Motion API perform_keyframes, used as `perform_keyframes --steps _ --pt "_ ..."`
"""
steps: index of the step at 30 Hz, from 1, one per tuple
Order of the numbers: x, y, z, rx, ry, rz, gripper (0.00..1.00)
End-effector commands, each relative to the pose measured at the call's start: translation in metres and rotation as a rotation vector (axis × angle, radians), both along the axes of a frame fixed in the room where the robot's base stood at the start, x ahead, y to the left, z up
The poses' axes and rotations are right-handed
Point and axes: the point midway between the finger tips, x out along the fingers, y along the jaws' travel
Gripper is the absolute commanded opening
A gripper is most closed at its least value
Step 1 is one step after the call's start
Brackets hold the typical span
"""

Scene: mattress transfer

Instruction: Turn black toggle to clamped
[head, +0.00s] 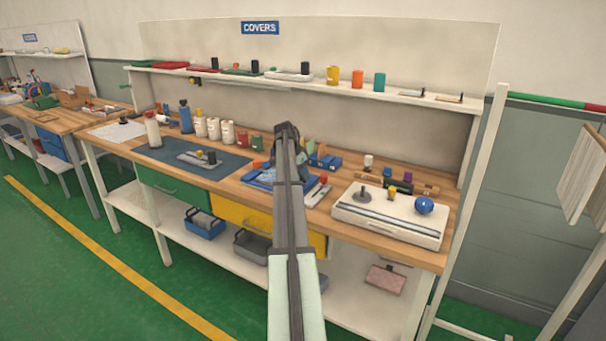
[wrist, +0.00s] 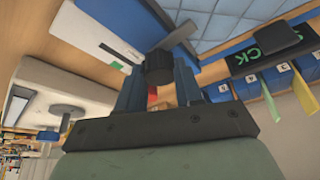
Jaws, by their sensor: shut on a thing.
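A black round toggle (wrist: 158,66) is between the two blue-grey fingers of my gripper (wrist: 160,84) in the wrist view. The fingers are shut on it, one on each side. A grey bar (wrist: 181,33) extends from beside the toggle towards the upper right; the joint between them is unclear. A light blue quilted pad (wrist: 225,25) lies in a blue frame beyond it. In the head view the blue frame (head: 257,182) is on the bench, and my arm hides the gripper and toggle.
A white plate (wrist: 97,38) with a green mark is left of the toggle. A black panel with green lettering (wrist: 243,60) and blue numbered bins (wrist: 285,76) are to the right. A white fixture with a blue ball (head: 425,205) stands on the bench's right end.

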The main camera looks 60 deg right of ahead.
Motion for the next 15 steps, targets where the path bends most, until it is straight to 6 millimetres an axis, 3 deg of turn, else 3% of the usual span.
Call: perform_keyframes --steps 15 --pt "0.0011 -0.0007 0.0002 0.0 -0.002 -0.115 0.05"
